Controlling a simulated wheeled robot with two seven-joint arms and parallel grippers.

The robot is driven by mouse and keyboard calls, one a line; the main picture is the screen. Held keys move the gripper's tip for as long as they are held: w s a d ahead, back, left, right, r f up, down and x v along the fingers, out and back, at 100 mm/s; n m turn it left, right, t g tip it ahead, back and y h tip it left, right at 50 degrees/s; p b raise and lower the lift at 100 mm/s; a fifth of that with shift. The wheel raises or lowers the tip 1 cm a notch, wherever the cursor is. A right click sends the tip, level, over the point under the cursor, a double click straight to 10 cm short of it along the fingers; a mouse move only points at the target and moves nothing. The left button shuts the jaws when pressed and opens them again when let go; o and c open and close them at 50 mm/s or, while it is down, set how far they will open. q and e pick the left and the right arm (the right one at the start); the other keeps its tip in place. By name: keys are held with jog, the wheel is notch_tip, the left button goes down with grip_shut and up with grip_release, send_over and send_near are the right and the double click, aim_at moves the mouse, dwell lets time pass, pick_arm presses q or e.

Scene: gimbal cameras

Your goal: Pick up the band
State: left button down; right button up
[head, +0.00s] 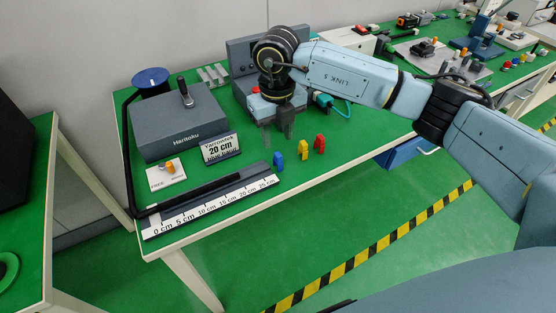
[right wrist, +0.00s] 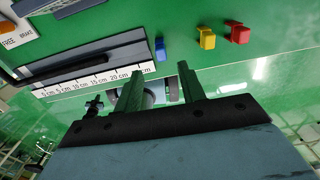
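A long black strip (head: 190,197), which looks like the band, lies along the white ruler board at the front left of the green table. A black line also runs up the table's left edge toward a blue reel (head: 150,78); I cannot tell whether it is one piece with the strip. The strip also shows in the right wrist view (right wrist: 70,64). My right gripper (head: 277,134) is above the table behind the small coloured pieces, right of the strip and apart from it. Its fingers (right wrist: 159,88) are apart with nothing held. My left gripper is not in view.
A grey Haritoku box (head: 178,125) with a handle, a 20 cm sign (head: 220,148) and a free/brake switch (head: 168,173) stand behind the ruler (head: 210,207). Blue (head: 278,160), yellow (head: 303,150) and red (head: 320,144) pieces stand near the front edge. A grey device stands behind my gripper.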

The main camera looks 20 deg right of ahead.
aim_at(278, 154)
jog(key=shift+w+d+f+b, duration=0.1)
jog(key=shift+f+b, duration=0.4)
jog(key=shift+f, duration=2.65)
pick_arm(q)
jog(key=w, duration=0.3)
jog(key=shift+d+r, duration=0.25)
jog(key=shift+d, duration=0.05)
pick_arm(e)
jog(key=shift+c, duration=0.3)
grip_shut()
